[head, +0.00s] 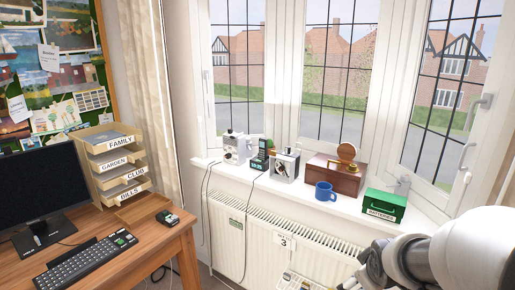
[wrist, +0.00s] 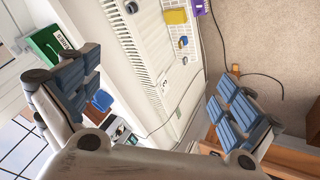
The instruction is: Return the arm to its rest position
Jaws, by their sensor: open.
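My arm (head: 470,252) reaches in from the lower right of the head view, in front of the right end of the window sill. My gripper (wrist: 153,80) shows in the wrist view with its two blue-padded fingers wide apart and nothing between them. Beyond the gap are the white radiator (wrist: 160,62) and the carpet. In the head view I cannot make out the fingers.
The sill (head: 340,207) holds a green box (head: 384,206), blue mug (head: 325,191), wooden box (head: 335,177) and several devices. Left is a desk (head: 178,247) with monitor, keyboard and letter trays (head: 113,163). The radiator (head: 262,240) is below the sill. Carpet (wrist: 270,40) looks mostly clear, with a cable.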

